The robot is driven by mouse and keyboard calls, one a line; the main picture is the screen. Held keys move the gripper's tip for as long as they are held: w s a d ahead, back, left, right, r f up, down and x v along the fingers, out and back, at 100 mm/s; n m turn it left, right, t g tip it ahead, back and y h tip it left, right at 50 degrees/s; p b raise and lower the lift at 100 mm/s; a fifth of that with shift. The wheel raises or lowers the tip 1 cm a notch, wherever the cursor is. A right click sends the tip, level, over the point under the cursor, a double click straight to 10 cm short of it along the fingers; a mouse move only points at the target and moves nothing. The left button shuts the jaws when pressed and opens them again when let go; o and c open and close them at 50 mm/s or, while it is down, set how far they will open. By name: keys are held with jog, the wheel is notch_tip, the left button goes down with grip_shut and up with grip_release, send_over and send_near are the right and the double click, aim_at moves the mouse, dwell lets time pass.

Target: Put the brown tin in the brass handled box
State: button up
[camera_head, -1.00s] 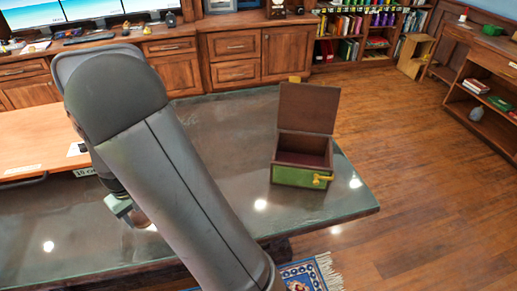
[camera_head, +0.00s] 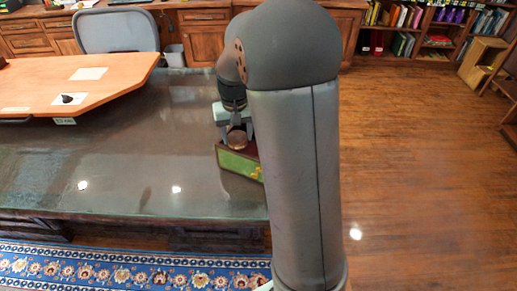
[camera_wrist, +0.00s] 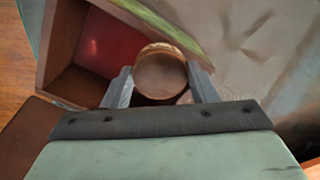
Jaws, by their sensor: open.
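The brown tin (camera_wrist: 161,76), round with a lighter rim, shows in the wrist view between the two fingers of my gripper (camera_wrist: 159,68). The gripper is open. In the head view the tin (camera_head: 237,139) is between the fingertips, just above the green front of the brass handled box (camera_head: 238,165). In the wrist view the open box (camera_wrist: 60,45), with a red inside, lies to the left, and the tin overlaps its edge. I cannot tell whether the tin touches the box. My arm hides the box's right part and lid in the head view.
The box stands on a dark glossy table (camera_head: 120,165), clear to its left. An orange-brown desk (camera_head: 75,80) with papers is at the back left, beside a grey chair (camera_head: 117,30). A blue patterned rug (camera_head: 110,265) lies in front.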

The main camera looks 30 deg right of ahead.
jog(key=d+f, duration=0.5)
jog(key=f, duration=0.1)
jog(key=shift+w+d, duration=0.1)
jog(key=shift+d, duration=0.3)
jog(key=shift+c, duration=0.4)
jog(key=shift+d+f, duration=0.15)
jog(key=shift+f, duration=0.75)
jog(key=shift+d+f, duration=0.15)
jog(key=shift+f, duration=0.75)
jog(key=shift+f, duration=0.1)
jog(key=shift+f, duration=0.15)
jog(key=o, duration=1.1)
jog(key=shift+c, duration=0.2)
